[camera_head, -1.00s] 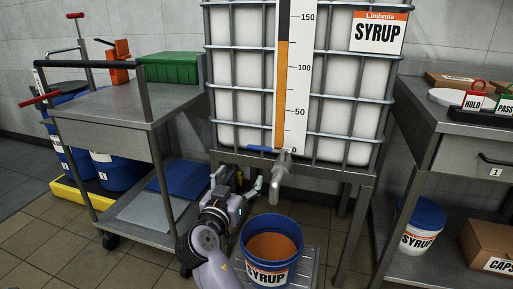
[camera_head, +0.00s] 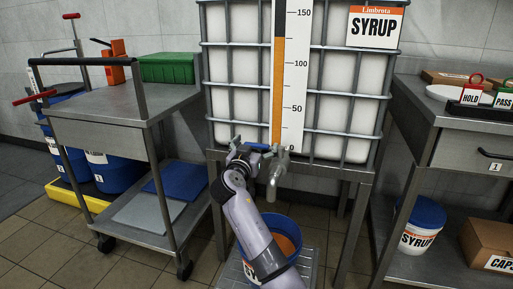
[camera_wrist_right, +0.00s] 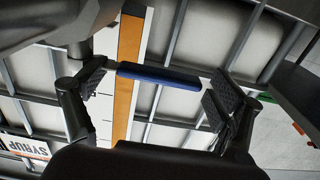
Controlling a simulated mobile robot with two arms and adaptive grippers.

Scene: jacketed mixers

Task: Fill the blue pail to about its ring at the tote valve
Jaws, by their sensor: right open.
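The blue pail (camera_head: 268,272) stands on a low grated stand under the tote's spout, holding orange-brown syrup (camera_head: 287,243). My right arm hides much of the pail, its label and its ring. The tote (camera_head: 245,68), labelled SYRUP, has a metal valve spout (camera_head: 273,178) pointing down; no stream shows. My right gripper (camera_head: 254,147) is at the valve's blue handle (camera_head: 259,147). In the right wrist view the gripper (camera_wrist_right: 157,84) is open, with the blue handle (camera_wrist_right: 160,76) between its fingers, crosswise from one towards the other. My left gripper is out of view.
The orange column on the tote's scale (camera_head: 278,85) stands between 100 and 150. A steel cart (camera_head: 115,105) is at left, with a green box (camera_head: 168,68) on top.

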